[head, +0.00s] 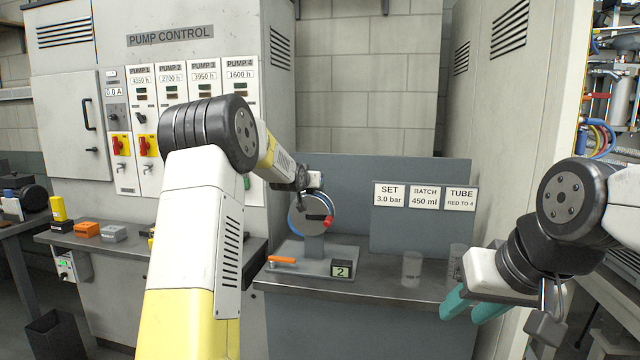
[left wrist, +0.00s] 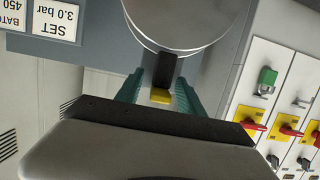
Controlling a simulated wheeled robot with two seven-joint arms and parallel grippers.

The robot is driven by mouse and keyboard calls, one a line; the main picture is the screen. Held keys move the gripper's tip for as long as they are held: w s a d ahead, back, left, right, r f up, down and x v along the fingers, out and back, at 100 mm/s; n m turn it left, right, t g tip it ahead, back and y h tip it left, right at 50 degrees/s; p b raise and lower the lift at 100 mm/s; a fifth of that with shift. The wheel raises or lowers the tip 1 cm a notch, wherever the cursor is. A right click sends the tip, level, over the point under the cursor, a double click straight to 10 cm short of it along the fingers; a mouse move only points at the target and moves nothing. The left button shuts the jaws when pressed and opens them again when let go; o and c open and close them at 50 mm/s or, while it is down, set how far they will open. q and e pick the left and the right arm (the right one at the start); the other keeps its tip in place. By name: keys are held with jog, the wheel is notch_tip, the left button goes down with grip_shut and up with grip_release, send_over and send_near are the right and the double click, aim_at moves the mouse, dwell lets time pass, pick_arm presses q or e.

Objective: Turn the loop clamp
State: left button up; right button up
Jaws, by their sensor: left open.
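A round metal drum with a blue rim (head: 308,214) stands upright on a grey stand; I take it to carry the loop clamp. A red handle (head: 328,221) sticks out at its right side. In the left wrist view the pale round body (left wrist: 180,22) fills the top, and a dark tab with a yellow end (left wrist: 161,96) points down from it. My left gripper (left wrist: 160,92) is open, its teal fingers on either side of this tab; contact cannot be told. In the head view my left arm partly hides it. My right gripper (head: 473,305) is open and empty at the lower right.
An orange lever (head: 284,260) and a black block marked 2 (head: 342,269) sit on the stand's base. A clear cup (head: 411,268) stands to the right on the bench. A sign panel (head: 424,228) is behind. The control cabinet (head: 190,62) stands at the left.

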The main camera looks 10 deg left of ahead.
pick_arm(q)
jog(key=shift+s, duration=0.1)
jog(key=shift+v, duration=0.95)
jog(key=shift+v, duration=2.95)
jog(key=s+d+f+g, duration=0.1)
jog(key=s+f+g, duration=0.1)
jog(key=s, duration=1.3)
jog(key=s+d+f+g+h, duration=0.1)
jog(key=s+d+f+g, duration=0.1)
jog(key=s, duration=1.3)
jog(key=s+d+f+g, duration=0.2)
jog(key=s+g, duration=0.2)
jog(key=s, duration=1.2)
jog(key=shift+d+f+g, duration=0.25)
jog(key=shift+f+g, duration=0.05)
jog(key=shift+f, duration=0.1)
